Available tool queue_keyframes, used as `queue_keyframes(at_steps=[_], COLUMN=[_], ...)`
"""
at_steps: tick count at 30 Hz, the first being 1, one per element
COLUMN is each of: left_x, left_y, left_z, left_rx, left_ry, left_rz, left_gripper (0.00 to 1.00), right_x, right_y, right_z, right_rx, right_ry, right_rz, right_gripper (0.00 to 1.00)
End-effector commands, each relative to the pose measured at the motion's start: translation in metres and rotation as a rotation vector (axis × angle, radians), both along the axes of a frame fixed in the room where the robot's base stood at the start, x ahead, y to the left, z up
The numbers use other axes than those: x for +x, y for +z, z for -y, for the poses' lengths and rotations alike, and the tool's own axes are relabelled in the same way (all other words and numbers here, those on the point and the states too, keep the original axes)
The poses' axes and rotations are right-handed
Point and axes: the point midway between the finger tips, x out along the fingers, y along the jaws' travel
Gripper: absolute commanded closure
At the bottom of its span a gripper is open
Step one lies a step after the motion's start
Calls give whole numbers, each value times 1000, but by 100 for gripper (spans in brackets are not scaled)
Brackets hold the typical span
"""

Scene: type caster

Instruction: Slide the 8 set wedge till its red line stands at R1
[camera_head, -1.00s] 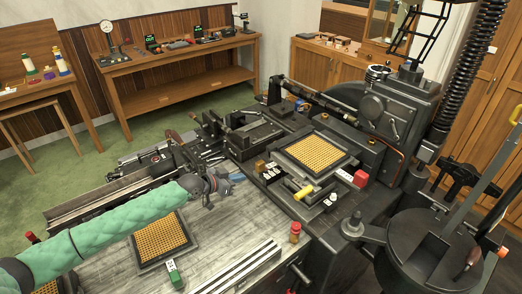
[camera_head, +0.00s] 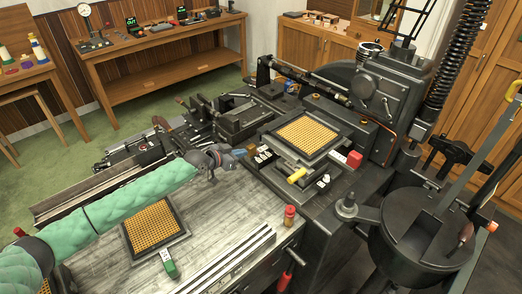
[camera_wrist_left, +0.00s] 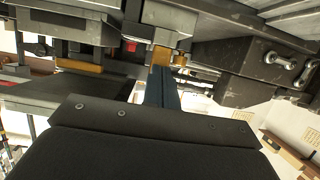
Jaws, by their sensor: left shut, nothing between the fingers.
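My left gripper (camera_head: 240,153) is shut and empty, just left of the square gold matrix case (camera_head: 306,133) on the machine. Its blue-grey fingertips also show in the left wrist view (camera_wrist_left: 164,88), pointing at metal and brass parts. Small black-and-white labelled pieces (camera_head: 263,156) lie beside the fingertips, near a brass block (camera_head: 253,149). I cannot tell which piece is the 8 set wedge, and neither its red line nor the R1 mark is readable. A small red part (camera_wrist_left: 131,46) shows ahead in the wrist view. My right gripper is out of view.
A yellow handle (camera_head: 297,175) and a red block (camera_head: 354,159) sit near the case. The worktop's middle is clear.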

Motion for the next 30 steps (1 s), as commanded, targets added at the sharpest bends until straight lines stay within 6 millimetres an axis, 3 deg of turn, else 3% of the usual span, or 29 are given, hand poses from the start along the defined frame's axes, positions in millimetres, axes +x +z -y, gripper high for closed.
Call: queue_keyframes(at_steps=[30], left_x=[9], left_y=[-1], left_z=[11], left_rx=[0], left_ry=[1], left_rz=[2], left_gripper=[100], right_x=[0], right_y=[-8], right_z=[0], right_rx=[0], right_ry=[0], right_rz=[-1], right_gripper=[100])
